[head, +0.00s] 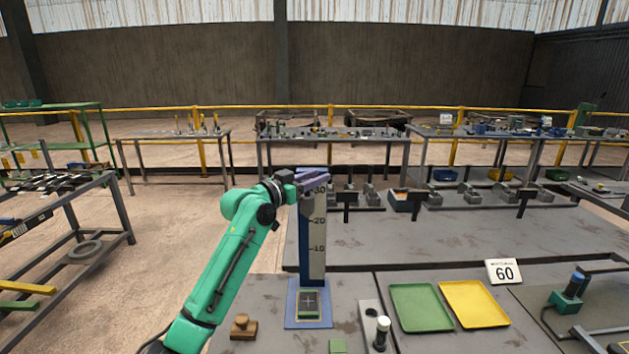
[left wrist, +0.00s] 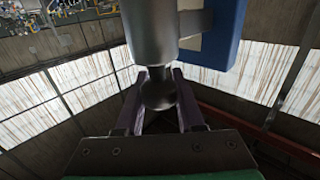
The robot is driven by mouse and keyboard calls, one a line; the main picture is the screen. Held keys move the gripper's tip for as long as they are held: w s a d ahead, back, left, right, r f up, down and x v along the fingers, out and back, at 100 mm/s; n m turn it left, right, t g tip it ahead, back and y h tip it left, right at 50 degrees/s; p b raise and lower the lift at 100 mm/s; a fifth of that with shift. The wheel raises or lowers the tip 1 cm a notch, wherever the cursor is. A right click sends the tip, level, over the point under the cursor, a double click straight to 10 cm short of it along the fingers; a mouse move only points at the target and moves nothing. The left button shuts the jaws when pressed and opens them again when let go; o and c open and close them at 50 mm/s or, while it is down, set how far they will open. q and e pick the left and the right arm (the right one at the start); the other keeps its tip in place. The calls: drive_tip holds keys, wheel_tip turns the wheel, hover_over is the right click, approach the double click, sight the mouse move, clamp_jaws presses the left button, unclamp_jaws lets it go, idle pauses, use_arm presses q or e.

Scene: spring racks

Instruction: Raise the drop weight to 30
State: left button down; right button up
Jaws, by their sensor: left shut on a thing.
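The drop stand's upright scale (head: 312,240) has marks 10, 20 and 30, on a blue base (head: 291,322) with a crosshair pad (head: 308,304). My left gripper (head: 313,178) is at the top of the scale, beside the 30 mark. In the left wrist view its purple fingers (left wrist: 158,92) are shut on the rounded knob of the grey metal drop weight (left wrist: 165,38). The stand's blue column (left wrist: 225,40) is beside the weight. My right gripper is not in view.
A wooden block with a knob (head: 243,326) stands left of the stand. A raised grey shelf (head: 440,240) lies behind.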

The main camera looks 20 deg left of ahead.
use_arm(q)
drive_tip(key=shift+f, duration=0.1)
drive_tip(key=c, duration=0.5)
unclamp_jaws()
drive_tip(key=shift+w+d+f, duration=0.1)
drive_tip(key=shift+w, duration=0.1)
drive_tip(key=shift+s, duration=0.1)
drive_tip(key=b+v, duration=0.7)
drive_tip(key=v, duration=0.7)
drive_tip(key=shift+s, duration=0.2)
